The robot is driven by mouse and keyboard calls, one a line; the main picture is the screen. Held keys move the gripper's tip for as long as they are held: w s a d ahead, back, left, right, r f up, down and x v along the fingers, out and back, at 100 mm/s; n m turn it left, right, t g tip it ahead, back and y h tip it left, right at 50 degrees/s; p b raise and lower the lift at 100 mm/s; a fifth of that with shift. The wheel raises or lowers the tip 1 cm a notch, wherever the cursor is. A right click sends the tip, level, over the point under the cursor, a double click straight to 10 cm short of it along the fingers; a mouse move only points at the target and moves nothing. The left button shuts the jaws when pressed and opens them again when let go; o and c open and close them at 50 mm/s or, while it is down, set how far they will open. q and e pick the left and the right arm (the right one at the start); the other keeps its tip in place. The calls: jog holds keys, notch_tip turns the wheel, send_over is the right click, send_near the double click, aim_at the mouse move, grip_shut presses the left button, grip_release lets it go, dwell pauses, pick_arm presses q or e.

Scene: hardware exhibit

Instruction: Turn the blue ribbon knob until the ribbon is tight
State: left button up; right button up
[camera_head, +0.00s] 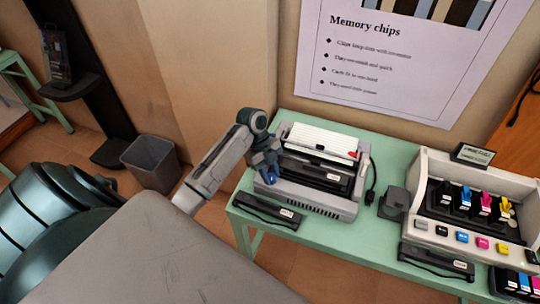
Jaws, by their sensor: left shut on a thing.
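A grey printer (322,207) with a white slatted top and a dark front stands on the green table. The blue ribbon knob (271,180) shows as a small blue patch at the printer's left side, mostly hidden by my left gripper. My left gripper (268,174) comes in from the left and is shut on the knob. The ribbon itself cannot be made out from here. My right gripper is not in view.
A black device (268,211) lies in front of the printer on the green table (340,238). A white unit (430,190) with coloured cartridges stands to the right, with a black adapter (393,203) between. A grey bin (152,163) is on the floor.

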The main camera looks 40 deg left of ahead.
pick_arm(q)
jog(key=shift+w+m, duration=0.1)
jog(key=shift+m, duration=0.4)
jog(key=shift+m+g, duration=0.4)
jog(key=shift+m, duration=0.3)
jog(key=shift+m+g+y+p, duration=0.35)
jog(key=shift+m+p, duration=0.2)
jog(key=shift+m, duration=0.55)
jog(key=o, duration=1)
jog(key=shift+c, duration=0.2)
jog(key=shift+r, duration=0.1)
